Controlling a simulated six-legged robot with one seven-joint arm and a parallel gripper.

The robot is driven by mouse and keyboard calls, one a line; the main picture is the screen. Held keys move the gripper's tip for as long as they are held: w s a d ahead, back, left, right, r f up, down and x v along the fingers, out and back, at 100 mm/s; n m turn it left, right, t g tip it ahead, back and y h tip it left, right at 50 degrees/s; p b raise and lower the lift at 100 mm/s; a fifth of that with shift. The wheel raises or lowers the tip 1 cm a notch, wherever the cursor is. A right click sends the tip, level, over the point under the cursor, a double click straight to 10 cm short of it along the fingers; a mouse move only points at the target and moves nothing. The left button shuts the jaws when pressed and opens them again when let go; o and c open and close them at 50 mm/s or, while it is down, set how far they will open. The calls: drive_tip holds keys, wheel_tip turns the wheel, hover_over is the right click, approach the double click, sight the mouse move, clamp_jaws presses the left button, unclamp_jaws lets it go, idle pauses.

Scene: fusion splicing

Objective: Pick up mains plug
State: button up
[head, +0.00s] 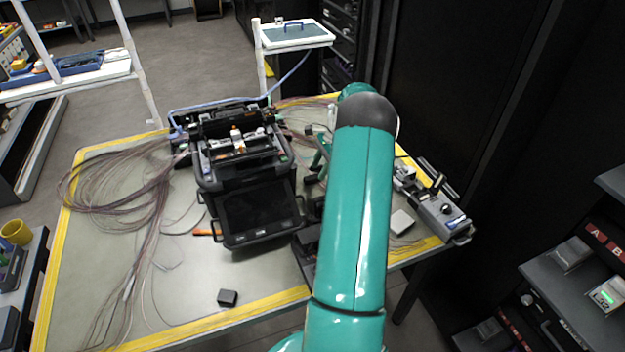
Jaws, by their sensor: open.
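A small dark block (228,297) lies on the table near its front edge, left of my arm. It may be the mains plug, but it is too small to tell, and I see no prongs or cord on it. My teal arm reaches up over the table's right half and hides what is behind it. I cannot make out my gripper's fingers; they seem hidden behind my arm.
A black fusion splicer (252,205) stands mid-table, with loose fibre bundles (112,190) to its left. A grey device (440,212) sits at the right edge, near a pale box (401,222). The yellow-edged table (180,285) is clear around the dark block.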

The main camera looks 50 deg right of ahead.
sight(312, 179)
drive_tip(key=x, duration=0.2)
drive_tip(key=shift+w+a+f, duration=0.1)
drive_tip(key=shift+a+f, duration=0.05)
drive_tip(key=shift+f, duration=0.1)
clamp_jaws()
drive_tip(key=shift+r, duration=0.15)
